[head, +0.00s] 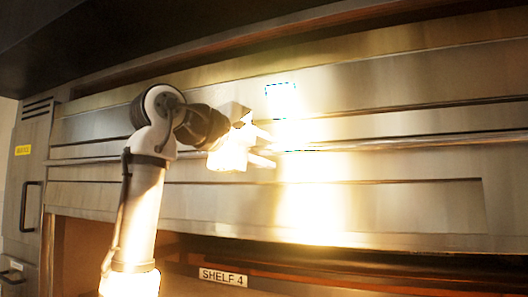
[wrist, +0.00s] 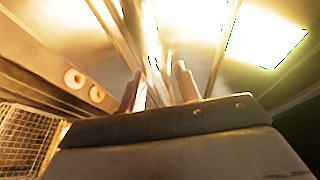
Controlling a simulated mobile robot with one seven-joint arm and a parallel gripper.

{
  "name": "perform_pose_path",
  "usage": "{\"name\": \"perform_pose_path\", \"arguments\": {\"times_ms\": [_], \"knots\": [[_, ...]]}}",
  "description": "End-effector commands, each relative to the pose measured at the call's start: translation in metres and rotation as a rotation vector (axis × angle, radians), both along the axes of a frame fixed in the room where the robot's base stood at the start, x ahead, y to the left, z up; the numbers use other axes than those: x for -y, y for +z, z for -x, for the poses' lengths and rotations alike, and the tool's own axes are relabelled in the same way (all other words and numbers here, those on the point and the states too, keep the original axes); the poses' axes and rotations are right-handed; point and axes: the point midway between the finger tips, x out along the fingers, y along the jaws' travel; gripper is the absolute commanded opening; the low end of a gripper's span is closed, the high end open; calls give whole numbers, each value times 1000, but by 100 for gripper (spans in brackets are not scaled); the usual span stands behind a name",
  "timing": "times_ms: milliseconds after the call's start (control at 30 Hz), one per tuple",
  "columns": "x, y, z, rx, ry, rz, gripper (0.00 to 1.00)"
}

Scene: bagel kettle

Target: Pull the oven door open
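The oven door (head: 390,205) is a wide brushed-steel front that looks closed in the head view. A long horizontal handle bar (head: 420,142) runs across it. My gripper (head: 266,146) is at the bar near the middle of the front, with its fingers pointing right in the head view. In the wrist view my gripper (wrist: 160,82) shows two fingers with a gap between them. A bar-like strip (wrist: 150,35) lines up with that gap. Strong glare hides whether the fingers touch the bar.
A "SHELF 4" label (head: 223,277) sits on a ledge below the front. A steel cabinet with a dark handle (head: 30,206) and a yellow label (head: 22,150) stands at left. The wrist view shows a wire basket (wrist: 28,135) and two round knobs (wrist: 74,78) at left.

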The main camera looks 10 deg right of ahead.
Motion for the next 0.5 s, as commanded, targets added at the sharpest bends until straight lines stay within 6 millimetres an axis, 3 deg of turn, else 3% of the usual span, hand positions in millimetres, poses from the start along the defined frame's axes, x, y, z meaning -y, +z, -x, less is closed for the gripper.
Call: {"name": "perform_pose_path", "arguments": {"times_ms": [333,500], "knots": [[-1,0,0,0,0,0,41],[-14,2,9,1,1,1,41]]}}
